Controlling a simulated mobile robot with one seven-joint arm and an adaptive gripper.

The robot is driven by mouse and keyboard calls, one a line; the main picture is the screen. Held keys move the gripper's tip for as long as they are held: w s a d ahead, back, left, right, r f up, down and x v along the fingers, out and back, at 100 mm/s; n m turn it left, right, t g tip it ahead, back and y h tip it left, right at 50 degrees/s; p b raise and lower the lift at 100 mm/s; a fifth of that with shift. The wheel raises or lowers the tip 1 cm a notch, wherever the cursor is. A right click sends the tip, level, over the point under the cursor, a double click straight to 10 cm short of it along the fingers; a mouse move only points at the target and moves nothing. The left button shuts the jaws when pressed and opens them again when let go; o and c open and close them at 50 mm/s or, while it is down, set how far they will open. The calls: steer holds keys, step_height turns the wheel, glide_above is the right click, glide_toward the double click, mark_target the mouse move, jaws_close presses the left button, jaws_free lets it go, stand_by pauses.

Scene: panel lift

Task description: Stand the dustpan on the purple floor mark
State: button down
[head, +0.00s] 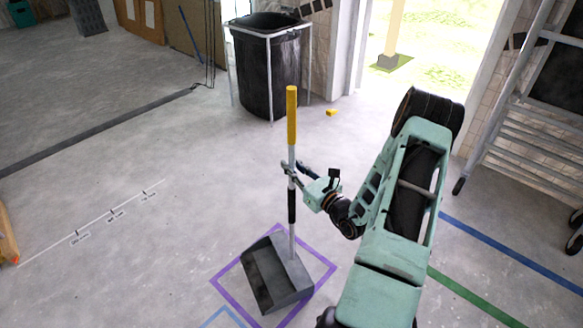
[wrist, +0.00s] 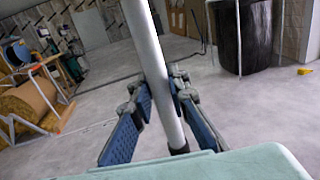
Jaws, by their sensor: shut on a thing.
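The dustpan (head: 276,274) is dark grey, with a long upright handle that has a silver shaft and a yellow top (head: 291,115). In the head view its pan appears inside the purple floor mark (head: 323,284), a square outline, and covers parts of it. I cannot tell whether the pan touches the floor. My gripper (head: 291,171) is shut on the silver shaft, between the yellow top and a black sleeve. In the wrist view the blue finger pads of my gripper (wrist: 163,107) sit either side of the shaft (wrist: 150,62), which looks slightly tilted there.
A black bin (head: 268,75) in a white frame stands behind, with a small yellow object (head: 331,112) on the floor near it. A metal ladder-like frame (head: 535,120) stands at right. Blue (head: 510,253) and green (head: 475,298) floor lines run at right.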

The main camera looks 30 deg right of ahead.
steer(key=c, duration=2.3)
jaws_free()
steer(key=shift+f, duration=0.1)
steer(key=o, duration=0.4)
steer(key=shift+s+r, duration=0.15)
steer(key=shift+r, duration=0.05)
steer(key=s, duration=0.4)
steer(key=s+d+p, duration=0.1)
steer(key=s, duration=0.2)
steer(key=s+p, duration=0.1)
steer(key=s, duration=0.3)
steer(key=shift+s+d+f, duration=0.1)
steer(key=shift+s+d, duration=0.25)
steer(key=shift+d, duration=0.05)
